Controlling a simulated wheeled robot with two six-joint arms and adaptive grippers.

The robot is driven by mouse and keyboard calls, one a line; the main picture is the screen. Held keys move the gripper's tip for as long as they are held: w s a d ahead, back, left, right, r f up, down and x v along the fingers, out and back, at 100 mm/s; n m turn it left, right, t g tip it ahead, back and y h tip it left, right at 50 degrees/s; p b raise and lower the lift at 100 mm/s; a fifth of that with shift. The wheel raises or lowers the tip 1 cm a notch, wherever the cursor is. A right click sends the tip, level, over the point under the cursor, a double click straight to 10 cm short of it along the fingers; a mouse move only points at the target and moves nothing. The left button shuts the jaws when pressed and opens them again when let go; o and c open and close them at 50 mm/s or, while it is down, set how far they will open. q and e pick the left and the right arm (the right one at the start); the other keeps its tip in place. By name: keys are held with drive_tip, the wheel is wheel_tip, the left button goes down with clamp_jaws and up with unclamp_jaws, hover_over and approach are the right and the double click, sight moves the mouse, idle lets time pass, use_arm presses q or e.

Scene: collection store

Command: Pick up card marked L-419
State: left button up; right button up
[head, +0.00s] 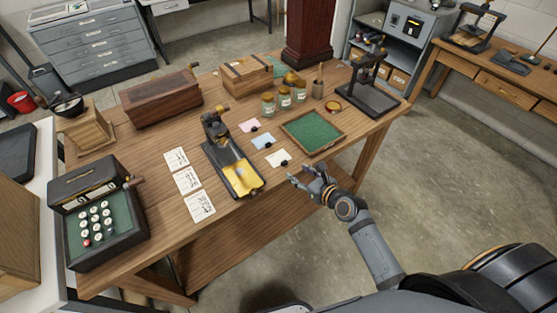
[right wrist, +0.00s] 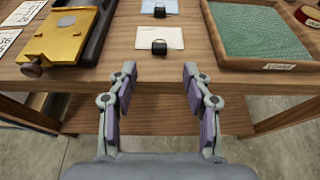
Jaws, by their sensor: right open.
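Three small cards lie in a slanting row on the wooden table: a pink card (head: 249,125), a blue card (head: 263,141) and a cream card (head: 277,157). Each has a small black clip or weight at its edge. No L-419 mark is legible on any of them. My right gripper (head: 308,172) is open and empty at the table's front edge. In the right wrist view the gripper (right wrist: 159,76) faces the cream card (right wrist: 145,36), which lies beyond its parted fingers. The blue card (right wrist: 172,8) is behind that. My left gripper is not in view.
A green-lined tray (head: 337,142) is right of the cards. A black device with a yellow plate (head: 242,176) is left of them. Three larger written cards (head: 187,180) lie farther left. Glass jars (head: 285,100) stand behind. A black stand (head: 374,98) is at the right end.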

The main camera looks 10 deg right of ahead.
sight(285, 163)
drive_tip(key=shift+x, duration=1)
drive_tip(key=shift+w+a, duration=0.25)
drive_tip(key=shift+w, duration=0.2)
drive_tip(key=x, duration=0.4)
drive_tip(key=shift+w, duration=0.1)
drive_tip(key=shift+c, duration=1.2)
drive_tip(key=c, duration=0.7)
